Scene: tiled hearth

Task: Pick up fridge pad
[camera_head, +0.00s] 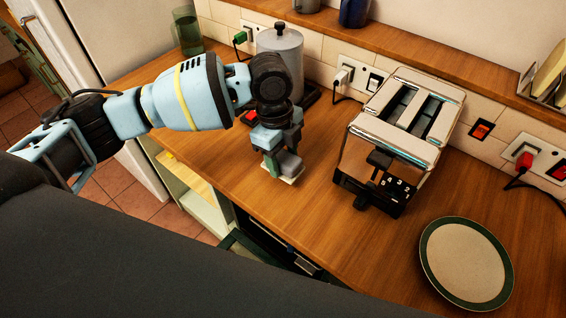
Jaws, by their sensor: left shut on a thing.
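My left gripper (279,165) points down over the wooden counter, between the metal canister and the toaster. It is shut on a small pale pad, taken to be the fridge pad (294,179), whose cream edge shows under the fingertips. The fingers hide most of the pad. I cannot tell whether the pad touches the counter or is just above it. My right gripper is out of view.
A chrome toaster (424,88) stands right of the gripper. A metal canister (281,52) stands behind it. A green-rimmed plate (466,262) lies at the lower right. The wooden counter (330,225) is clear in front of the toaster. The white fridge (92,38) is at left.

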